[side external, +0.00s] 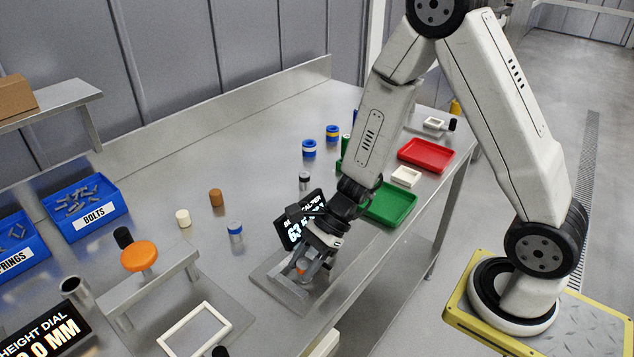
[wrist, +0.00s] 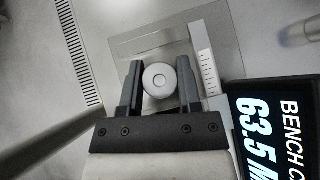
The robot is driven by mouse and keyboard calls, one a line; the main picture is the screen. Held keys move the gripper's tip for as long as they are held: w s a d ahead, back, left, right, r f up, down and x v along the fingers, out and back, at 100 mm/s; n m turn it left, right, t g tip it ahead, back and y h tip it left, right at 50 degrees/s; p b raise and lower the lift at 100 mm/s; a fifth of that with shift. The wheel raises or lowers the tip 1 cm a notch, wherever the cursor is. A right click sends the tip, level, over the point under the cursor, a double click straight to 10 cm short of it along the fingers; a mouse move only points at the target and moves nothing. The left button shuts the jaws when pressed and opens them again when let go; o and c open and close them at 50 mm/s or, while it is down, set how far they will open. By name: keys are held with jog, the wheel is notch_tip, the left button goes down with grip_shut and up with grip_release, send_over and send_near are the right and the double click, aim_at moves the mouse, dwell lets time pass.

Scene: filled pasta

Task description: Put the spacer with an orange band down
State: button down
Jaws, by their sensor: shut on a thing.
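The spacer with an orange band (side external: 302,265) is between the fingers of my gripper (side external: 304,270) at the bench caliper. In the wrist view the spacer (wrist: 159,89) shows end-on as a grey disc with a centre hole, and its band is hidden. My gripper (wrist: 159,72) is shut on it, one finger on each side. The caliper's flat grey plate (side external: 268,273) lies below, and its scale bar (wrist: 207,70) is right of the fingers in the wrist view. I cannot tell whether the spacer touches the plate.
The caliper display (side external: 292,234), reading 63.5, stands close behind my gripper. A green tray (side external: 392,205), a red tray (side external: 427,154) and several cylinders stand on the bench. A stand with an orange disc (side external: 139,256) is at left.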

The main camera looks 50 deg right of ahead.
jog(key=shift+f, duration=0.15)
jog(key=shift+c, duration=1.4)
grip_release()
jog(key=shift+v, duration=0.9)
jog(key=v, duration=1)
jog(key=shift+r, duration=0.25)
